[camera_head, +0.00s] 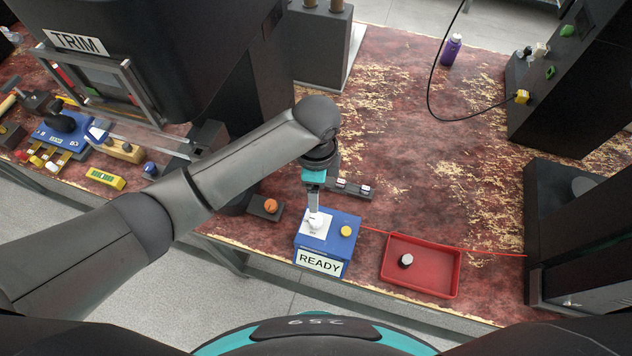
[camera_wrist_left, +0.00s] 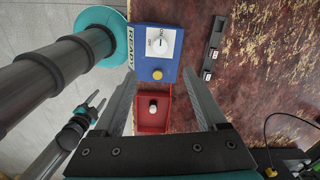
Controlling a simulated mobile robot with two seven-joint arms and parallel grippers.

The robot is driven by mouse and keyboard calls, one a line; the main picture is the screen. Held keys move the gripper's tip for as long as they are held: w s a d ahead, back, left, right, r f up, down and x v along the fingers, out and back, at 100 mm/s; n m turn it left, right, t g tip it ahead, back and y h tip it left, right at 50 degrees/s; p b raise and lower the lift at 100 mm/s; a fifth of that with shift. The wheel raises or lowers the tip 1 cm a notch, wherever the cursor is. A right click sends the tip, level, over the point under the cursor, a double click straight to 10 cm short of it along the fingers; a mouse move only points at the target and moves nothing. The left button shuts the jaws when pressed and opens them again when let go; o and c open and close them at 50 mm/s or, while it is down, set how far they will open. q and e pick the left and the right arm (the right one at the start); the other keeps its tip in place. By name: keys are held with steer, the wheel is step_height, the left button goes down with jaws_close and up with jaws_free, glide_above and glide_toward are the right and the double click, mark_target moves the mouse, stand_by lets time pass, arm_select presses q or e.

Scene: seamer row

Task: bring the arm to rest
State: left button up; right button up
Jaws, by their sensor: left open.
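My left arm comes in from the left in the head view and its gripper (camera_head: 314,200) points down over the blue box (camera_head: 326,250) marked READY. The box has a white dial plate with a pale knob (camera_head: 316,222) and a yellow button (camera_head: 346,231). In the left wrist view, my left gripper (camera_wrist_left: 160,74) is open, with nothing between its fingers. The knob (camera_wrist_left: 158,43) shows there beyond the fingertips. Part of my other arm with its gripper (camera_wrist_left: 96,106) shows small at the lower left of that view; its jaw state is unclear.
A red tray (camera_head: 420,289) holding a small dark piece with a white top (camera_head: 406,260) lies right of the box. An orange button (camera_head: 270,206) is to the left. The dark TRIM machine (camera_head: 190,50) stands close behind my arm. The table's middle right is clear.

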arm_select(q)
steer(key=s+r+n+t+h, duration=0.1)
steer(key=s+r+n+h, duration=0.15)
steer(key=s+n, duration=0.45)
steer(key=s+a+r+n+t+y, duration=0.1)
steer(key=s+a+n, duration=0.35)
steer(key=a, duration=0.35)
steer(key=s+a+r+n+t+y, duration=0.1)
steer(key=s+a+n+t+y, duration=0.15)
steer(key=a+n, duration=0.5)
step_height(320, 180, down, 28)
steer(key=s+m+g+h+b, duration=0.1)
steer(key=m+g+b, duration=0.1)
steer(key=b, duration=0.6)
steer(key=s+a+f+b, duration=0.1)
steer(key=s+f+b, duration=0.2)
steer(key=s+f, duration=0.2)
steer(key=s+a+f+g+b, duration=0.1)
steer(key=s+f+b, duration=0.2)
steer(key=f, duration=0.9)
steer(key=s+a+f+b, duration=0.1)
steer(key=s+f+b, duration=0.2)
steer(key=s+f, duration=0.5)
steer(key=shift+s+a+f+b, duration=0.2)
steer(key=shift+s+f+b, duration=0.15)
steer(key=shift+b, duration=0.05)
